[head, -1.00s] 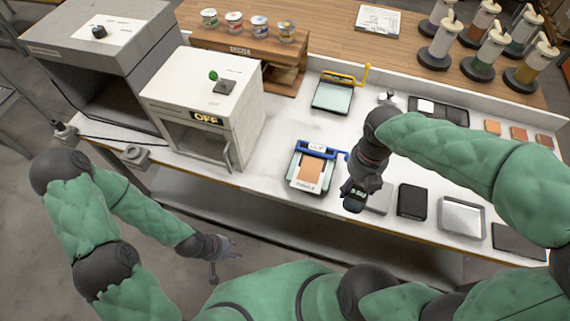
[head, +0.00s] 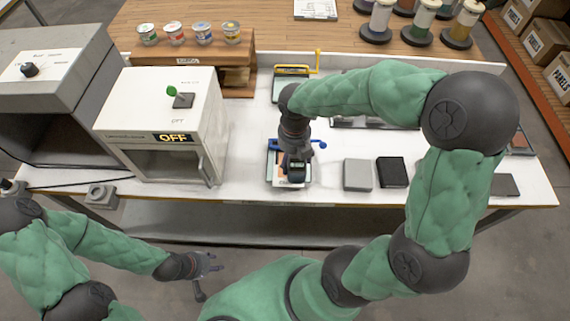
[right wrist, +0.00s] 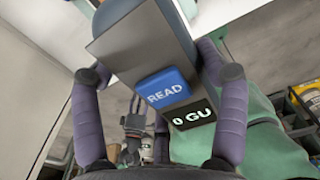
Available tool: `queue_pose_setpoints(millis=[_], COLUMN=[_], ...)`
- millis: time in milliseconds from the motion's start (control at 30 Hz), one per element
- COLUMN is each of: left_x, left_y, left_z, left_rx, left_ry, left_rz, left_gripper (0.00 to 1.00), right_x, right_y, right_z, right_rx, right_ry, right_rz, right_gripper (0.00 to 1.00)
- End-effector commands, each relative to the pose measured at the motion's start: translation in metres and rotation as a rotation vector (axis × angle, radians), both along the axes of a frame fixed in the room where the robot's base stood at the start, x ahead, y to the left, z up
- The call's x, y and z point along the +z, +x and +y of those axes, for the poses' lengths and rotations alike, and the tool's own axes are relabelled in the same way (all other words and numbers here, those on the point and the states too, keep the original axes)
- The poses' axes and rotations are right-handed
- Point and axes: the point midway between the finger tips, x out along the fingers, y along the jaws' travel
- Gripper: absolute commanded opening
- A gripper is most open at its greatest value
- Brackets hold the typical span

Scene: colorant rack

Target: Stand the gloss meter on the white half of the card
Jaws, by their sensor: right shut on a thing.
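My right gripper (head: 296,164) is shut on the gloss meter (head: 296,175), a small dark box. In the right wrist view the meter (right wrist: 150,40) sits between the fingers, with a blue READ button and a display of 0 GU. In the head view the meter is over the card (head: 273,172), which lies at the blue-clamped holder (head: 276,146) near the table's front. Gripper and meter hide most of the card, including its white and dark halves. I cannot tell whether the meter touches it. My left gripper (head: 205,270) is open and empty, below the table's front edge.
A grey block (head: 357,174) and a black block (head: 392,172) stand right of the card. The white oven marked OFF (head: 165,120) stands to its left. A yellow-handled holder (head: 290,82) is behind. White table is clear between oven and card.

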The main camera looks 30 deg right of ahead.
Motion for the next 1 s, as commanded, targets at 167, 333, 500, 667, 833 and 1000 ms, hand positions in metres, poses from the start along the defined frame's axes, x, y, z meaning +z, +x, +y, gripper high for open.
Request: queue_pose_setpoints(millis=[167,333,500,667,833,1000], left_x=[-0.006,-0.007,-0.012,-0.017,-0.017,-0.017], left_y=[0.000,0.000,0.000,0.000,0.000,0.000], left_z=[0.000,0.000,0.000,0.000,0.000,0.000], left_rx=[0.000,0.000,0.000,0.000,0.000,0.000], left_ry=[0.000,0.000,0.000,0.000,0.000,0.000], left_rz=[0.000,0.000,0.000,0.000,0.000,0.000], left_gripper=[0.40,0.40,0.40,0.40,0.40,0.40], right_x=[-0.021,-0.026,-0.041,-0.063,-0.065,-0.066], right_y=[0.017,0.022,0.029,0.028,0.029,0.029], right_z=[0.006,0.007,0.010,0.010,0.010,0.010], right_rx=[-0.001,-0.002,0.000,-0.002,-0.002,-0.001], right_ry=[0.001,0.000,0.000,0.001,0.000,0.000], right_rz=[-0.003,-0.004,0.000,-0.001,-0.004,-0.004], right_gripper=[0.22,0.22,0.22,0.22,0.22,0.22])
